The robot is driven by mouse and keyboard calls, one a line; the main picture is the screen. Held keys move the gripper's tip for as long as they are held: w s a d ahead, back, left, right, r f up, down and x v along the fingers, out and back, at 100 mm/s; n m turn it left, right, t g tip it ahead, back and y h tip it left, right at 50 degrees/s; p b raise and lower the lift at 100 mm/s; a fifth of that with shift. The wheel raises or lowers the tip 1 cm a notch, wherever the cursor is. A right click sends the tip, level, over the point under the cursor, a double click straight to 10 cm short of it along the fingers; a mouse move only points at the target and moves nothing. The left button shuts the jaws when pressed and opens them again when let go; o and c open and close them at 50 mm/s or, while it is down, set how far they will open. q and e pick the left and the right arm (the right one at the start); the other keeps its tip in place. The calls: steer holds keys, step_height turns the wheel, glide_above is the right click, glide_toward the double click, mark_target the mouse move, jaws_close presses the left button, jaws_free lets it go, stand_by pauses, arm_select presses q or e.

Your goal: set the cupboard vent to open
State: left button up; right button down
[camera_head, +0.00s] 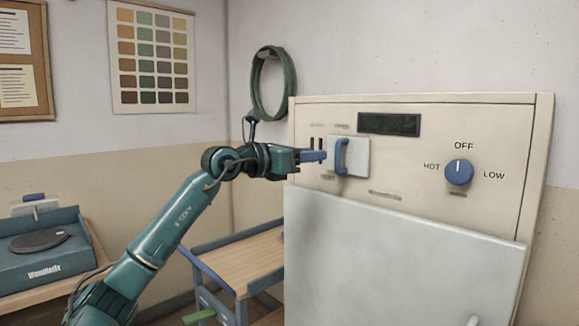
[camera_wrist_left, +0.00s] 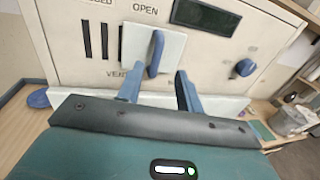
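The cupboard vent's pale sliding plate (camera_head: 360,158) has an upright blue handle (camera_head: 341,156). In the left wrist view the plate (camera_wrist_left: 174,48) sits below the word OPEN, and dark vent slots (camera_wrist_left: 104,40) show uncovered to its left, below a partly cut-off label ending in ED. My left gripper (camera_head: 325,156) points at the handle from the left. In the left wrist view my left gripper (camera_wrist_left: 160,72) is open, with the blue handle (camera_wrist_left: 155,54) showing between and just beyond its fingertips. It appears apart from the handle. My right gripper is not in view.
The cupboard front has a dark display (camera_head: 389,124), a blue dial (camera_head: 459,172) pointing to OFF, and a large pale door (camera_head: 400,255) below. A wooden-topped cart (camera_head: 245,262) stands left of it.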

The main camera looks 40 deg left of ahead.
arm_select(q)
steer(key=shift+b+v, duration=1.1)
steer(key=shift+v, duration=1.65)
